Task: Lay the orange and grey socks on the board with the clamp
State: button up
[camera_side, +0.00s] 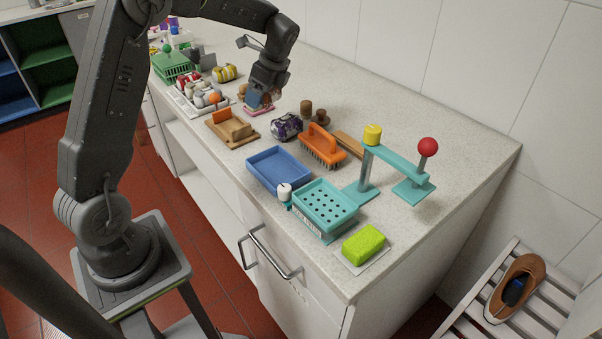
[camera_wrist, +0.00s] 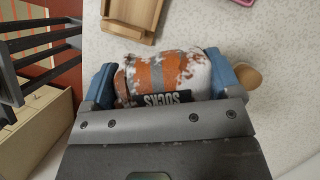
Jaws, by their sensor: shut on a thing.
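In the wrist view, my gripper (camera_wrist: 163,78) is shut on a bundle of socks (camera_wrist: 160,72), blotched orange, grey and white, with a dark band lettered SOCKS. The blue fingers press on its left and right sides. In the side view, my gripper (camera_side: 264,96) is low over the far part of the counter, above a pink thing (camera_side: 259,110); the bundle is mostly hidden there. A wooden board (camera_side: 248,139) with a wooden block and an upright orange piece lies nearer the camera. I cannot tell whether that orange piece is a clamp. A wooden board (camera_wrist: 112,25) also shows at the wrist view's top.
A tray (camera_side: 186,103) of several rolled items stands left of my gripper. A dark purple bundle (camera_side: 286,127), orange brush (camera_side: 322,147), blue tray (camera_side: 278,168), teal perforated dish (camera_side: 325,203) and teal stand (camera_side: 367,175) with a red ball crowd the nearer counter. The right back counter is clear.

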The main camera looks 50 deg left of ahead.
aim_at(272, 105)
jog(key=d+n+g+h, duration=0.25)
jog(key=d+n, duration=0.65)
jog(key=d, duration=0.9)
jog(key=a+m, duration=0.2)
jog(key=a, duration=0.2)
jog(key=a+m+t+y, duration=0.1)
jog(key=a+m, duration=0.1)
jog(key=a, duration=0.3)
jog(key=a+m+y, duration=0.1)
jog(key=a+m, duration=0.1)
jog(key=a, duration=0.2)
jog(key=shift+w+a+f+t, duration=0.1)
jog(key=shift+w+a+t, duration=0.15)
jog(key=shift+w+a, duration=0.1)
jog(key=s+a+r+m+t+y, duration=0.1)
jog(key=s+a+m+t, duration=0.2)
jog(key=a+m, duration=0.5)
jog(key=s+a, duration=0.1)
jog(key=a, duration=0.6)
jog(key=shift+s+r+m, duration=0.2)
jog(key=shift+s+m, duration=0.15)
jog(key=shift+m, duration=0.05)
jog(key=shift+w+f, duration=0.1)
